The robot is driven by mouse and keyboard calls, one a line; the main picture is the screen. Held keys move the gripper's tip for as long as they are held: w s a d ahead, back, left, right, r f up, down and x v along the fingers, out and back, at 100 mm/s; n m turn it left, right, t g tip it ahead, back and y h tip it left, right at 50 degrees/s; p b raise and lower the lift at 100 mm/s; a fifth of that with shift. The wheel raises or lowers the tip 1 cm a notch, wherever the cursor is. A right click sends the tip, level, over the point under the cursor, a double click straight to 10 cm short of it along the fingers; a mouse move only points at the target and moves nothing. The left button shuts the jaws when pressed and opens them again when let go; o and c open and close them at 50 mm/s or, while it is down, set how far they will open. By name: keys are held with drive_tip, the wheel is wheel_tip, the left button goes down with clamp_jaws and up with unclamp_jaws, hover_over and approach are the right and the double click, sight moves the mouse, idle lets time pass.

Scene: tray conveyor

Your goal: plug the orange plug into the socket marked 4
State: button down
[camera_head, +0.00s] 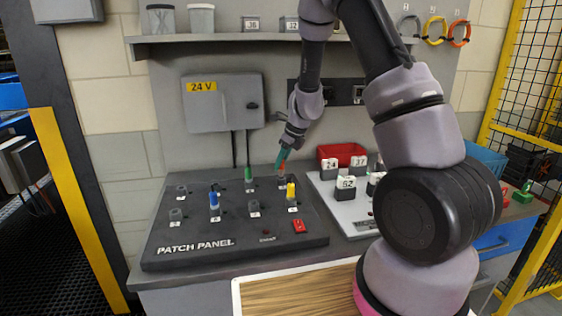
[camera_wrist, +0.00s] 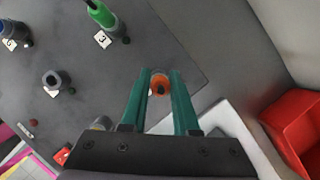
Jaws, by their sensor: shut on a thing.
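My gripper (camera_head: 283,157) has teal fingers and points down at the back right of the dark patch panel (camera_head: 195,257). It is shut on the orange plug (camera_wrist: 160,82), whose orange end shows between the fingers in the wrist view. In the head view the plug is mostly hidden by the fingers, just over or at a grey socket (camera_head: 281,181) in the panel's back right. I cannot tell whether the plug is seated in it. The panel's number labels are too small to read surely, so I cannot tell which socket is marked 4.
A blue plug (camera_head: 214,198), a green plug (camera_head: 248,174) and a yellow plug (camera_head: 291,191) stand on the panel. Empty grey sockets (camera_head: 176,216) are among them. A white tray (camera_head: 352,222) with numbered blocks and a red bin (camera_head: 340,152) are at the right.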

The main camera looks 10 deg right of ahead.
drive_tip(key=shift+f, duration=1.15)
drive_tip(key=c, duration=0.6)
unclamp_jaws()
drive_tip(key=shift+r, duration=0.1)
drive_tip(key=v, duration=1)
drive_tip(key=shift+s+r, duration=0.15)
drive_tip(key=shift+r, duration=0.1)
drive_tip(key=s+r+n, duration=0.5)
drive_tip(key=r, duration=0.5)
drive_tip(key=s+d+r+n+t, duration=0.1)
drive_tip(key=s+r+n, duration=0.3)
drive_tip(key=s+n, duration=0.2)
drive_tip(key=s+d+r+n+t+h, duration=0.1)
drive_tip(key=s+r+n, duration=0.4)
drive_tip(key=s, duration=0.3)
drive_tip(key=s+d+r+n+t, duration=0.1)
drive_tip(key=s+r+n+t, duration=0.1)
drive_tip(key=s+r+n, duration=0.2)
drive_tip(key=shift+s+r+n, duration=0.15)
drive_tip(key=shift+s+n, duration=0.6)
drive_tip(key=shift+s, duration=0.25)
drive_tip(key=shift+s+r+n, duration=0.1)
drive_tip(key=shift+s+n, duration=0.65)
drive_tip(key=shift+s, duration=0.3)
